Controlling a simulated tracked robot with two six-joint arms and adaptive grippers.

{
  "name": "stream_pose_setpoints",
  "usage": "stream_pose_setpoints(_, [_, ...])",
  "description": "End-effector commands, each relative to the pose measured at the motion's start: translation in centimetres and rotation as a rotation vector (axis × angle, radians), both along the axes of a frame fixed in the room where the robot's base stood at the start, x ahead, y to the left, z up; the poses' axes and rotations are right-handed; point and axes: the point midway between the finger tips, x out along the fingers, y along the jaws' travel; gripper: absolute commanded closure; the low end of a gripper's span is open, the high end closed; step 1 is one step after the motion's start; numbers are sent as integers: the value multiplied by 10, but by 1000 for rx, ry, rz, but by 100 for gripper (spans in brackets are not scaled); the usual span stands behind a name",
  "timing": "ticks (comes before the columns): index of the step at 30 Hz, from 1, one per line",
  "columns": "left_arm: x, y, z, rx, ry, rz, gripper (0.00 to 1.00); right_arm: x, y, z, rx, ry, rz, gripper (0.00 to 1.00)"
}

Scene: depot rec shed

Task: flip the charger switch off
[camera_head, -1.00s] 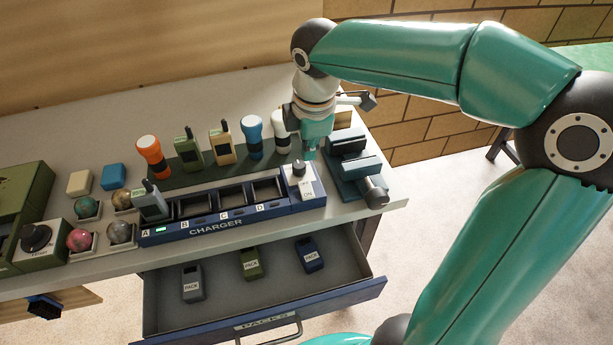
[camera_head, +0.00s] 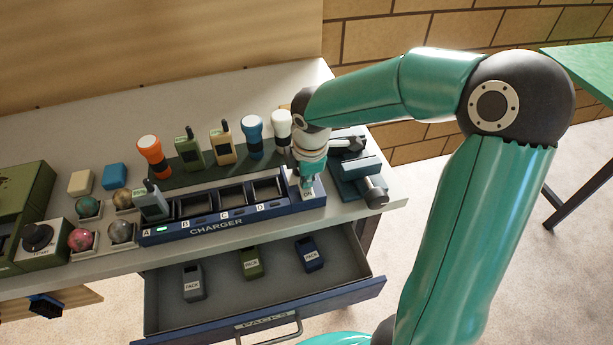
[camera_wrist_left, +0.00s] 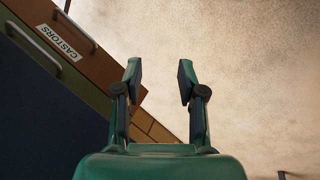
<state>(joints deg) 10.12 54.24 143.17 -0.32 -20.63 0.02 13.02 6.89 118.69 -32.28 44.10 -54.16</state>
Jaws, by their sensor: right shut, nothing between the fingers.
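The blue charger (camera_head: 285,208) stands along the bench's front edge, with slots marked A to D. A green light shows by A, and a grey-green handset (camera_head: 151,205) stands in slot A. At the charger's right end is a pale switch plate (camera_head: 318,188) with "ON" on its near part. My right gripper (camera_head: 306,187) is shut and empty, pointing down at this plate. It hides the dark switch, so I cannot tell the switch's position or whether the fingers touch it. My left gripper (camera_wrist_left: 160,75) is open and empty in the left wrist view.
A dark teal device (camera_head: 358,170) stands close right of the plate. Torches and radios stand behind the charger, including a white torch (camera_head: 281,128). An open drawer (camera_head: 225,300) with several packs juts out below. Left are balls in holders and a dial box (camera_head: 38,240).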

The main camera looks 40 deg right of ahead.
Motion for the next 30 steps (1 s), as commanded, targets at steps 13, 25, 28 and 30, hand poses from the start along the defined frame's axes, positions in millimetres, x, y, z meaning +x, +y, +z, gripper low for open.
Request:
stream_pose_setpoints(13, [0,0,13,0,0,0,60,0,-1,-5,31,60,0,100])
stream_pose_setpoints(25, [0,0,10,0,0,0,60,-11,5,-4,31,63,1,100])
stream_pose_setpoints(28, [0,0,10,0,0,0,60,-13,6,-3,32,61,1,100])
stream_pose_setpoints(30, [0,0,10,0,0,0,60,-14,7,-2,32,61,1,100])
